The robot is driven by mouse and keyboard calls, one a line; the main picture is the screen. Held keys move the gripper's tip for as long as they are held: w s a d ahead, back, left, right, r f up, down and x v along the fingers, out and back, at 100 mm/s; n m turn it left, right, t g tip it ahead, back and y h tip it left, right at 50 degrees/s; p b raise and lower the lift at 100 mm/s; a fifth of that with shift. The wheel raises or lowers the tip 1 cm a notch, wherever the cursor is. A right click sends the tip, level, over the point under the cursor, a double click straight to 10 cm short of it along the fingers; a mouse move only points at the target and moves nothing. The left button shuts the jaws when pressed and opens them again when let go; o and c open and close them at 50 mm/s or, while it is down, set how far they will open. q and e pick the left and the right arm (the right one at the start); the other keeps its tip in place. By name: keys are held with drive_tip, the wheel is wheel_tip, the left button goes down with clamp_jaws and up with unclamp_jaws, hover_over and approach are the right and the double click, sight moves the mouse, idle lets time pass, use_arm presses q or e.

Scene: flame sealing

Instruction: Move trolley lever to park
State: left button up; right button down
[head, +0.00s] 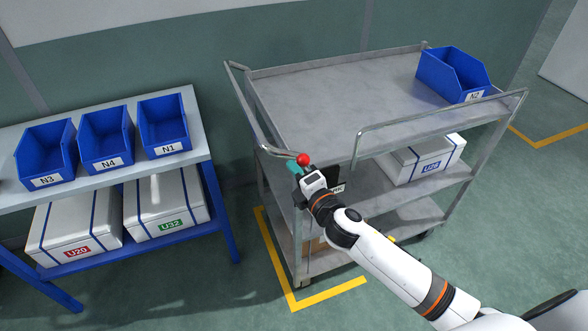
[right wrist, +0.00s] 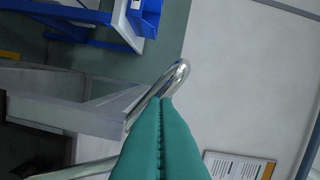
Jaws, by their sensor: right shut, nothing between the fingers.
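The grey metal trolley (head: 330,90) stands right of centre in the head view. Its lever shows as a red ball knob (head: 303,159) at the near left end, beside a dark plate (head: 328,174) with a partly hidden white label (head: 337,189). My right gripper (head: 294,167) is at the knob, its teal fingertips just left of and below it; whether they touch cannot be told. In the right wrist view the teal fingers (right wrist: 161,108) are pressed together and empty, with a bent metal handle tube (right wrist: 180,72) beyond their tips. The knob is not visible there. My left gripper is not in view.
A blue bin (head: 452,75) sits on the trolley's top shelf and a white box (head: 415,160) below. A blue-framed rack (head: 205,140) with several bins and boxes stands left. Yellow floor lines (head: 330,295) run around the trolley. Open floor lies between rack and trolley.

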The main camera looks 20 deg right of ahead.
drive_tip(key=shift+d+r+m, duration=0.6)
drive_tip(key=shift+d, duration=0.15)
drive_tip(key=shift+w+d+r+m+t+h+p, duration=0.1)
drive_tip(key=shift+d+r+m+t, duration=0.15)
drive_tip(key=shift+d+m, duration=2)
drive_tip(key=shift+w+d+r+m+t+h+p, duration=0.15)
drive_tip(key=shift+d+m+t, duration=0.15)
drive_tip(key=shift+d+m, duration=1.95)
drive_tip(key=shift+w+d+r+m+t+h+p, duration=0.1)
drive_tip(key=shift+d+r+m+t, duration=0.15)
drive_tip(key=shift+d+m, duration=2)
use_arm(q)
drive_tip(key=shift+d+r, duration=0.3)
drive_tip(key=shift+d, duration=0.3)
use_arm(e)
drive_tip(key=shift+d+n, duration=0.85)
drive_tip(key=shift+f, duration=0.1)
